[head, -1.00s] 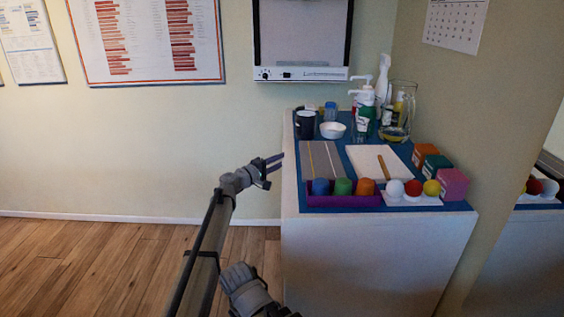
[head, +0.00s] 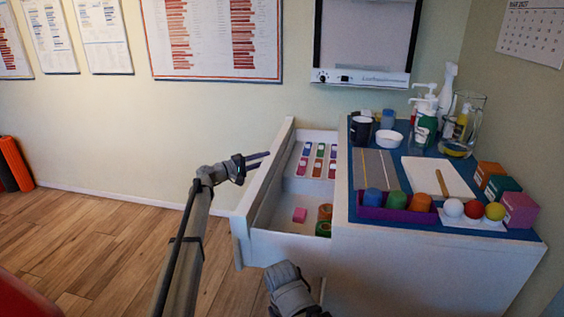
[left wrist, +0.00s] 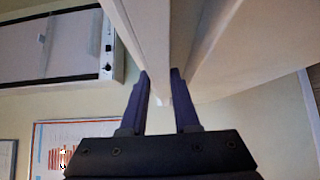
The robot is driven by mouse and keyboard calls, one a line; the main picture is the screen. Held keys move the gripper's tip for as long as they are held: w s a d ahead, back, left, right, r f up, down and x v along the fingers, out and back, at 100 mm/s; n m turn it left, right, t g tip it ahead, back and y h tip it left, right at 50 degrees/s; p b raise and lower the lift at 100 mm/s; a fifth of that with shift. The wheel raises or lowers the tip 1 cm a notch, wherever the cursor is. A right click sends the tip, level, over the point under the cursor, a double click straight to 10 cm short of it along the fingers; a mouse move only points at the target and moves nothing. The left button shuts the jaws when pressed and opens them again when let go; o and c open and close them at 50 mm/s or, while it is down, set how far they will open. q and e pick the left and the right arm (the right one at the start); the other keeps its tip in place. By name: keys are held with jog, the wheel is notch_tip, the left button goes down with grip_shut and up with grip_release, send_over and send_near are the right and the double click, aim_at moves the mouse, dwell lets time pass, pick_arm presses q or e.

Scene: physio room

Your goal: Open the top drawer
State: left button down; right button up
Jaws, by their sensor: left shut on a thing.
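The top drawer (head: 240,222) of the white cabinet (head: 420,270) stands well open toward the left in the head view, its inside showing. My left gripper (head: 268,157) is at the drawer's front panel, near its far part. In the left wrist view the two fingers (left wrist: 160,95) are on either side of a pale strip of the drawer front, shut on it. A handle cannot be made out. My right gripper's fingers are not in view.
The drawer holds several small coloured packets (head: 318,160), a pink block (head: 299,215) and rolls (head: 324,222). The blue cabinet top (head: 400,152) carries bottles, a cup, a bowl and coloured balls. Wooden floor (head: 110,240) left of the drawer is clear.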

pick_arm(q)
jog(key=shift+w+a+f, duration=0.1)
jog(key=shift+w+a, duration=0.1)
jog(key=shift+a, duration=0.7)
jog(key=shift+w+a, duration=0.2)
jog(key=shift+a, duration=0.7)
jog(key=shift+w+a+f, duration=0.1)
jog(key=shift+w+a, duration=0.1)
jog(key=shift+a, duration=0.7)
jog(key=c, duration=0.7)
grip_release()
jog(key=shift+w, duration=0.15)
jog(key=v, duration=0.8)
jog(key=shift+r, duration=0.1)
